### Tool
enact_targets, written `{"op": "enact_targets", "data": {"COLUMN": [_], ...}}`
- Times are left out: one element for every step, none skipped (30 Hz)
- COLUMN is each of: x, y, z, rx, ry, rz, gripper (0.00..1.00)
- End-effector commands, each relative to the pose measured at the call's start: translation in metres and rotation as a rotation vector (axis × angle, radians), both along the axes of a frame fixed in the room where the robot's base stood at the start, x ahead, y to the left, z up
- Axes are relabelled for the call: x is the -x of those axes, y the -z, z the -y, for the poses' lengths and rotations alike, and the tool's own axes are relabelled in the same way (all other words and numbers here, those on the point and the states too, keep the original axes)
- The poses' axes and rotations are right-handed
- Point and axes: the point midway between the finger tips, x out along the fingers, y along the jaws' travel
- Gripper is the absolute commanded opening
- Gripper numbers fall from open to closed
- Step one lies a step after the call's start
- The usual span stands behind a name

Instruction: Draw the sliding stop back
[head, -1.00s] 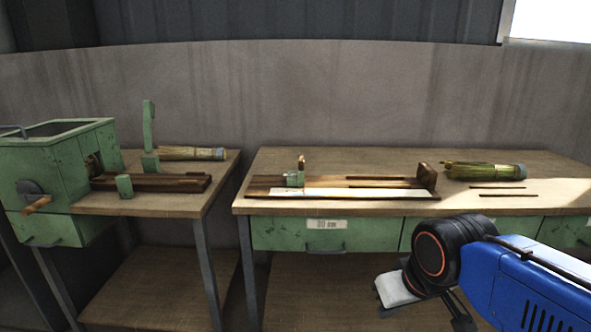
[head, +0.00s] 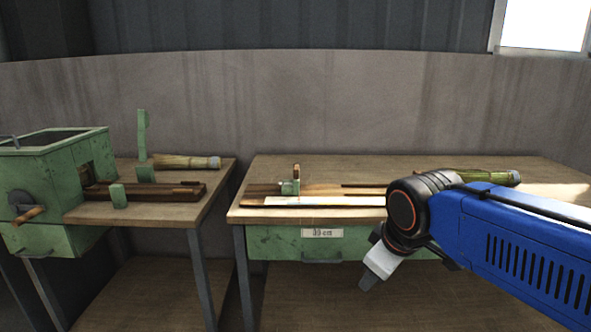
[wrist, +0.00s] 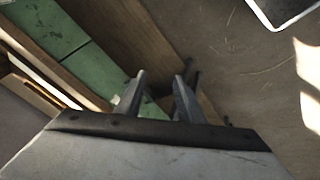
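A small green stop with a wooden upright (head: 290,186) sits near the left end of a long wooden measuring board (head: 325,201) on the right bench. I take it to be the sliding stop. The board's right end is hidden behind my arm. My gripper (head: 368,281) hangs in front of the bench, below its top and to the right of the stop, apart from it. In the wrist view my gripper (wrist: 160,90) has its two fingers apart with nothing seen between them. The stop cannot be made out there.
A green machine (head: 50,180) with a wooden-handled crank stands on the left bench (head: 165,215), with a straw bundle (head: 185,162) behind its rails. Another bundle (head: 480,176) lies behind my arm. A labelled green drawer (head: 290,242) is under the right bench's front edge.

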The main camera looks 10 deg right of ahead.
Motion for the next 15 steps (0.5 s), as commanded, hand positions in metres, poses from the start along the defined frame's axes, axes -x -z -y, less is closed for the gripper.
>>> {"op": "enact_targets", "data": {"x": [-0.016,-0.025,-0.036,-0.045,-0.054,-0.066,-0.074,-0.083,-0.095,-0.104,-0.113,-0.125,-0.134,-0.143,-0.155], "y": [-0.012,-0.019,-0.029,-0.035,-0.042,-0.051,-0.058,-0.064,-0.073,-0.079,-0.085,-0.093,-0.099,-0.105,-0.113], "z": [-0.001,-0.002,-0.002,-0.003,-0.004,-0.005,-0.006,-0.007,-0.009,-0.011,-0.012,-0.015,-0.017,-0.019,-0.022], "rx": [0.055,0.09,0.138,0.174,0.211,0.26,0.297,0.334,0.383,0.422,0.46,0.51,0.55,0.588,0.641], "ry": [-0.09,-0.148,-0.224,-0.28,-0.336,-0.412,-0.467,-0.523,-0.597,-0.651,-0.707,-0.779,-0.834,-0.888,-0.96], "rz": [0.004,0.007,0.01,0.011,0.015,0.015,0.017,0.018,0.018,0.017,0.018,0.016,0.015,0.013,0.01], "gripper": [0.34,0.34,0.34,0.34,0.34,0.34,0.34,0.34,0.34,0.34,0.34,0.34,0.34,0.34,0.34]}}
